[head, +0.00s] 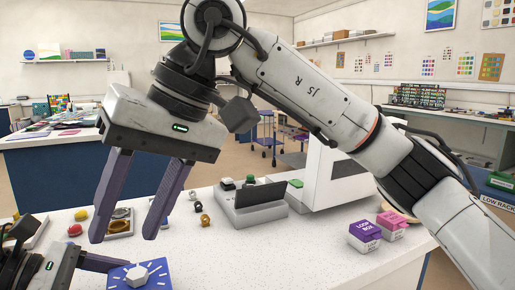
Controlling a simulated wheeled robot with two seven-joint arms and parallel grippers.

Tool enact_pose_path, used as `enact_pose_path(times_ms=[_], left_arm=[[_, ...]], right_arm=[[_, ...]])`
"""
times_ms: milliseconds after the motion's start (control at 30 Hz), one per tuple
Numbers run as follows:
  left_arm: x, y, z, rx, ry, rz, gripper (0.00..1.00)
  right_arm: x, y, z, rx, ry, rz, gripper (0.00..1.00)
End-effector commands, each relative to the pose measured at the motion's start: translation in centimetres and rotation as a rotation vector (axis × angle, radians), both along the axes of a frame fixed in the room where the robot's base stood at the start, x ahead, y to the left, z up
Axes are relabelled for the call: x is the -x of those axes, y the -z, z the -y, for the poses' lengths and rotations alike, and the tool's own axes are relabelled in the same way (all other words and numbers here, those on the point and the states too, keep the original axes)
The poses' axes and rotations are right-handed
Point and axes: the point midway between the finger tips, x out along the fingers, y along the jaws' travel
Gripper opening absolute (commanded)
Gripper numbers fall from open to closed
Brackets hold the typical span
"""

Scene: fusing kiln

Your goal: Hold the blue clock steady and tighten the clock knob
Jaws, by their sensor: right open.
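The blue clock (118,271) sits at the bottom edge of the head view on the white speckled worktop, partly cut off by the frame. Its pale faceted knob (138,274) is on the face turned up. My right gripper (126,236) is open and empty, its two purple fingers pointing down above and behind the clock, apart from the knob. My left gripper (104,263) comes in low at the left; one purple finger reaches to the clock's left side. Its other finger is not clearly seen, and I cannot tell whether it touches the clock.
A purple loop box (364,237) and a pink box (392,225) stand at the right. A grey device with a dark panel (250,207) and a white kiln-like housing (330,180) stand behind. Small brass pieces (205,219) and a red round piece (75,230) lie nearby. The worktop's front centre is clear.

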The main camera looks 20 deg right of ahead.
Motion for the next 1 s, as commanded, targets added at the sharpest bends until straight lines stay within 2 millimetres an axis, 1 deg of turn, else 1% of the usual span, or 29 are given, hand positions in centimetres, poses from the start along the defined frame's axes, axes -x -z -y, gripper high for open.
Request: enact_pose_path(times_ms=[100, 267, 533, 767, 867, 1000], left_arm=[[0.0, 0.0, 0.0, 0.000, 0.000, -0.001, 0.57], [0.0, 0.0, 0.0, 0.000, 0.000, -0.001, 0.57], [0.0, 0.0, 0.0, 0.000, 0.000, -0.001, 0.57], [0.0, 0.0, 0.0, 0.000, 0.000, 0.000, 0.57], [0.0, 0.0, 0.0, 0.000, 0.000, 0.000, 0.57], [0.0, 0.0, 0.0, 0.000, 0.001, 0.000, 0.57]], right_arm=[[0.8, -0.3, -0.6, -0.130, 0.112, -0.158, 0.42], [1.7, -1.3, -1.1, -0.278, 0.260, -0.384, 0.42], [2.5, -3.6, -0.6, -0.473, 0.495, -0.811, 0.42], [2.4, -6.0, 1.2, -0.581, 0.670, -1.211, 0.42], [2.1, -7.0, 2.3, -0.608, 0.737, -1.393, 0.42], [1.6, -8.4, 4.3, -0.627, 0.816, -1.653, 0.42]])
